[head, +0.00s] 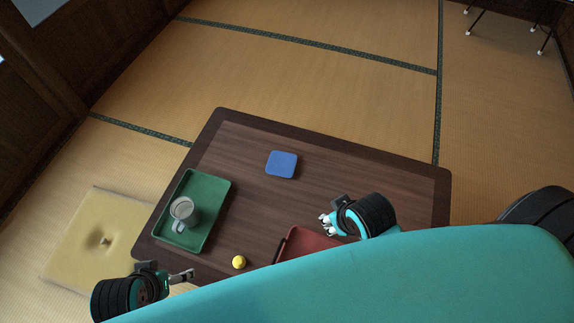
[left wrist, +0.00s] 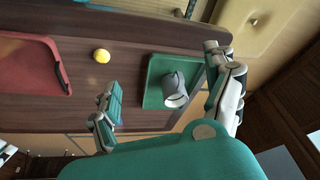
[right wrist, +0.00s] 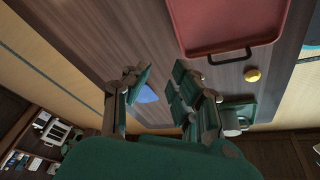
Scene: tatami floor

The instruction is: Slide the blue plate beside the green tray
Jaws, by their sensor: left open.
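The blue plate (head: 282,164) lies flat on the dark wooden table, right of and farther back than the green tray (head: 215,203), with bare table between them. In the right wrist view the plate (right wrist: 147,94) shows between my fingers, partly covered. The green tray also shows in the left wrist view (left wrist: 153,98). My left gripper (head: 184,275) is open and empty near the table's front left edge, in front of the tray. My right gripper (head: 326,223) is open and empty above the table, in front of and right of the plate; its fingers stand apart in its wrist view (right wrist: 158,80).
A grey mug (head: 184,212) stands in the green tray. A yellow ball (head: 239,262) lies near the front edge. A red tray (head: 300,244) with a dark handle is partly hidden by my body. A yellow cushion (head: 85,245) lies left of the table. The table's back right is clear.

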